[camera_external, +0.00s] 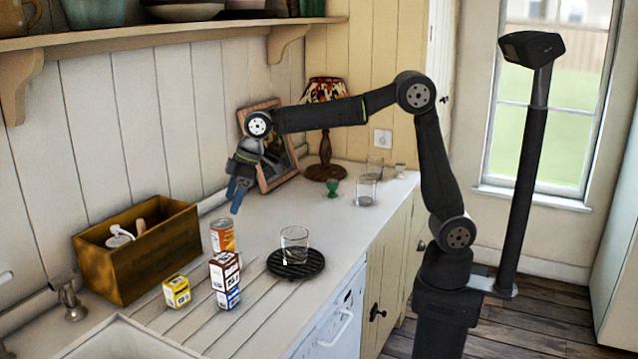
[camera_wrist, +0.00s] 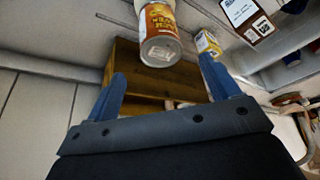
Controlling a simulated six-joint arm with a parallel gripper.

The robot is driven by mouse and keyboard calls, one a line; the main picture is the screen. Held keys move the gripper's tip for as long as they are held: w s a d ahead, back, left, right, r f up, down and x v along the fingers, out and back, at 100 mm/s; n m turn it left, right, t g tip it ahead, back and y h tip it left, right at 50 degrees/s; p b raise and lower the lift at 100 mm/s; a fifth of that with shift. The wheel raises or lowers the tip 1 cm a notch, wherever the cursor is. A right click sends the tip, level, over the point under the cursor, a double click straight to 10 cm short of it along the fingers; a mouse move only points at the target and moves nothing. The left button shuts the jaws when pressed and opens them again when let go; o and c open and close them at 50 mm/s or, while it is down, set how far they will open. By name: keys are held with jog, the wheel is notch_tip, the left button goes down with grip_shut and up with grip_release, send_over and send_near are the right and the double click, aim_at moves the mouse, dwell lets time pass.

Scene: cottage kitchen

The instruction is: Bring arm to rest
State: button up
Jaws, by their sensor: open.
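My gripper (camera_external: 238,192) hangs open and empty above the counter, fingers pointing down. It is above and behind the orange can (camera_external: 222,236). My arm reaches in from the right, bent at the elbow. In the wrist view the two blue fingers of my gripper (camera_wrist: 165,90) stand apart, with nothing between them. Beyond them the wrist view shows the can (camera_wrist: 160,30) and the wooden box (camera_wrist: 125,62).
The wooden box (camera_external: 165,262) holds utensils. A glass (camera_external: 294,246) stands on a black trivet (camera_external: 312,266). A picture frame (camera_external: 284,180) and lamp (camera_external: 326,135) stand behind.

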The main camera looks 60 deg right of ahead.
aim_at(220, 222)
jog(key=x, duration=1.2)
jog(key=shift+f, duration=0.1)
notch_tip(220, 222, up, 2)
jog(key=shift+r, duration=0.8)
jog(key=shift+o, duration=0.2)
